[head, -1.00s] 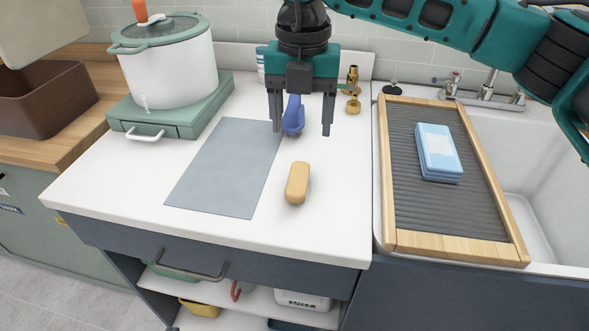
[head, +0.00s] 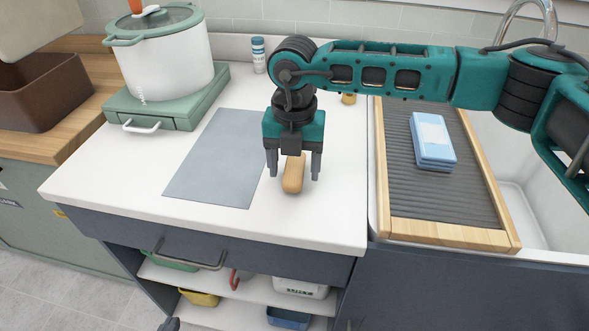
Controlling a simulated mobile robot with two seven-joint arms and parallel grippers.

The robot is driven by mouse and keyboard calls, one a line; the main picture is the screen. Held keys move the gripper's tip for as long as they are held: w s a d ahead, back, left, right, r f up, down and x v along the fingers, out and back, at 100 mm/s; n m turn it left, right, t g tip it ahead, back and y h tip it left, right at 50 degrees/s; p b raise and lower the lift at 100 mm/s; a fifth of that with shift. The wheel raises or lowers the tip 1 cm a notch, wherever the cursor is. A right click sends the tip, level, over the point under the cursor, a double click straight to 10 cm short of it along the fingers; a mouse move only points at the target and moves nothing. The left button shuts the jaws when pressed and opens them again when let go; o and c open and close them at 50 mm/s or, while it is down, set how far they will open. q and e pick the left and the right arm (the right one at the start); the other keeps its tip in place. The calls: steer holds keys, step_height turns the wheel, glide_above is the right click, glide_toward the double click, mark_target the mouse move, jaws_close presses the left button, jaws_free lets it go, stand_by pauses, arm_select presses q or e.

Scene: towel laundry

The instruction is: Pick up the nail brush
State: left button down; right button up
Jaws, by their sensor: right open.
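The nail brush (head: 292,182), seen as a rounded light-wood block, lies on the white counter just right of the grey mat. My right gripper (head: 294,173) points down over it. It is open, with one finger to the left of the brush and one to the right. Small gaps show between the fingers and the wood, and the far end of the brush is hidden under the gripper. I cannot tell how high the fingertips are above the counter.
A grey mat (head: 216,158) lies left of the brush. A white pot (head: 168,68) stands on a green stove (head: 180,115) at the back left. A wood-framed ribbed board (head: 430,232) at the sink carries a blue-and-white stack (head: 432,140). The front counter is clear.

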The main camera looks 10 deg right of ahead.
mark_target(294, 169)
steer(key=shift+c, duration=0.3)
steer(key=c, duration=1.1)
steer(key=shift+r, duration=0.2)
step_height(294, 169, up, 20)
steer(key=shift+f, duration=0.15)
steer(key=o, duration=0.5)
steer(key=c, duration=0.4)
